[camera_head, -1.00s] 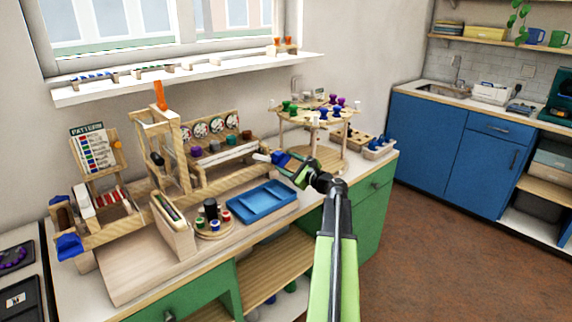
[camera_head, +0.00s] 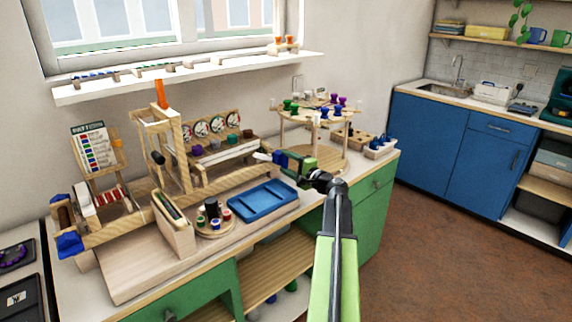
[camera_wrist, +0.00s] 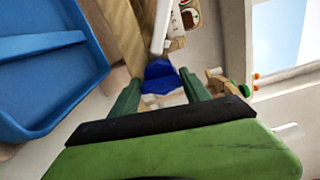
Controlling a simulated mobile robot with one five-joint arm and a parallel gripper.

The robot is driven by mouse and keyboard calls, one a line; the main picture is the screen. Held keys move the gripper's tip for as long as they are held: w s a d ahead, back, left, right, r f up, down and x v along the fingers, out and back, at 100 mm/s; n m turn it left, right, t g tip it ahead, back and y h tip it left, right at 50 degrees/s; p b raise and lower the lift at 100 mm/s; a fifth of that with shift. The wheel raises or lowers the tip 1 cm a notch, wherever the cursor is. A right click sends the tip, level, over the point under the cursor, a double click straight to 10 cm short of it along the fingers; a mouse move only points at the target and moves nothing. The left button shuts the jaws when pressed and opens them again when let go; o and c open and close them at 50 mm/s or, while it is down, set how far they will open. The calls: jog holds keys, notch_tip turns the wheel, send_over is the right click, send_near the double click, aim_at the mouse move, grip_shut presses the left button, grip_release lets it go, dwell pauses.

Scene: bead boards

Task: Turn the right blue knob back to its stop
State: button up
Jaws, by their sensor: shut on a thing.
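The right blue knob (camera_head: 279,158) sits at the right end of the long wooden bead-board frame. My gripper (camera_head: 285,159) reaches it from the right, with its green body rolled over. In the wrist view the blue knob (camera_wrist: 160,72) lies between the two green fingers of my gripper (camera_wrist: 160,88), which are shut on it. The fingers hide part of the knob, and I cannot tell whether it is at its stop. A pale rod end (camera_head: 262,156) shows just left of the knob.
A round wooden stand (camera_head: 330,113) with coloured pegs is close behind and right. The left blue knob (camera_head: 69,245) is at the far left end. A pattern card (camera_head: 92,148) stands at the left.

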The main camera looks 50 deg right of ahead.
jog(key=shift+w+n, duration=0.1)
jog(key=shift+n, duration=0.6)
jog(key=o, duration=1.4)
jog(key=shift+s, duration=0.3)
jog(key=s, duration=0.5)
jog(key=s+a, duration=0.1)
jog(key=s, duration=1)
jog(key=shift+s+a, duration=0.15)
jog(key=shift+s, duration=0.25)
jog(key=shift+s, duration=0.1)
